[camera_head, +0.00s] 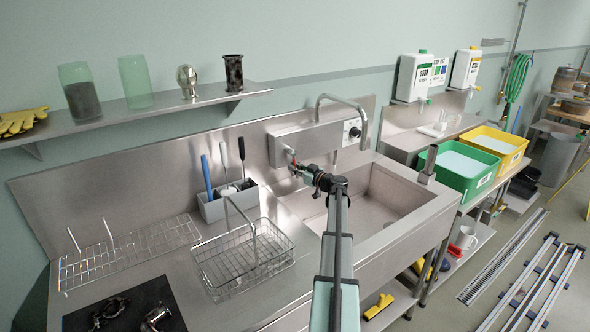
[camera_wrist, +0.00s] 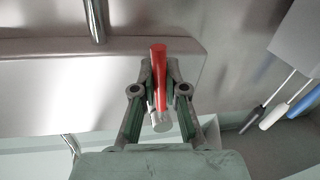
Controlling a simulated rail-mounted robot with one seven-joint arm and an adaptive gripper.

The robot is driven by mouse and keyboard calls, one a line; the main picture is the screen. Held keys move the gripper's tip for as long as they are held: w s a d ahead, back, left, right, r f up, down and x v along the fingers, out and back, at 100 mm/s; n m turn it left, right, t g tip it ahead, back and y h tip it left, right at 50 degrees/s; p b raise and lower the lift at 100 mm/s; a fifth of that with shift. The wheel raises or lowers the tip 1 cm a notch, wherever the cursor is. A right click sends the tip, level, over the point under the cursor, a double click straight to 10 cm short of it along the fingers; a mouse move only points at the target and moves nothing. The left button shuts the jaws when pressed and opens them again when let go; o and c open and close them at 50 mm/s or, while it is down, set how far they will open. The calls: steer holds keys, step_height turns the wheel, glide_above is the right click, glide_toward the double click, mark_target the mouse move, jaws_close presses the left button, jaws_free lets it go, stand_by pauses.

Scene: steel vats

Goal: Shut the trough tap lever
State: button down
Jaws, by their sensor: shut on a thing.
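The trough tap lever is a red handle (camera_wrist: 159,75) with a round grey end (camera_wrist: 161,122) in the wrist view. My gripper (camera_wrist: 160,72) is shut on the red handle, with a finger on each side of it. In the head view the red lever (camera_head: 291,155) shows small at the left part of the steel tap panel (camera_head: 312,140). My gripper (camera_head: 300,170) is at it there and partly hides it. The steel trough (camera_head: 372,200) lies below and to the right, under a curved spout pipe (camera_head: 345,99).
A grey holder (camera_head: 215,208) with several brushes and a wire basket (camera_head: 240,262) stand left of my arm. A wire rack (camera_head: 130,252) lies farther left. A shelf (camera_head: 150,112) with jars is above. Green (camera_head: 460,168) and yellow (camera_head: 497,147) tubs stand at right.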

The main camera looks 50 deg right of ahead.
steer(key=b, duration=0.3)
steer(key=shift+d+f, duration=0.15)
steer(key=shift+f, duration=0.1)
steer(key=shift+n+b, duration=0.3)
steer(key=shift+b, duration=0.25)
steer(key=shift+r+b, duration=0.25)
steer(key=shift+b, duration=0.05)
steer(key=shift+r, duration=0.1)
steer(key=shift+d, duration=0.1)
steer(key=c, duration=1.2)
jaws_free()
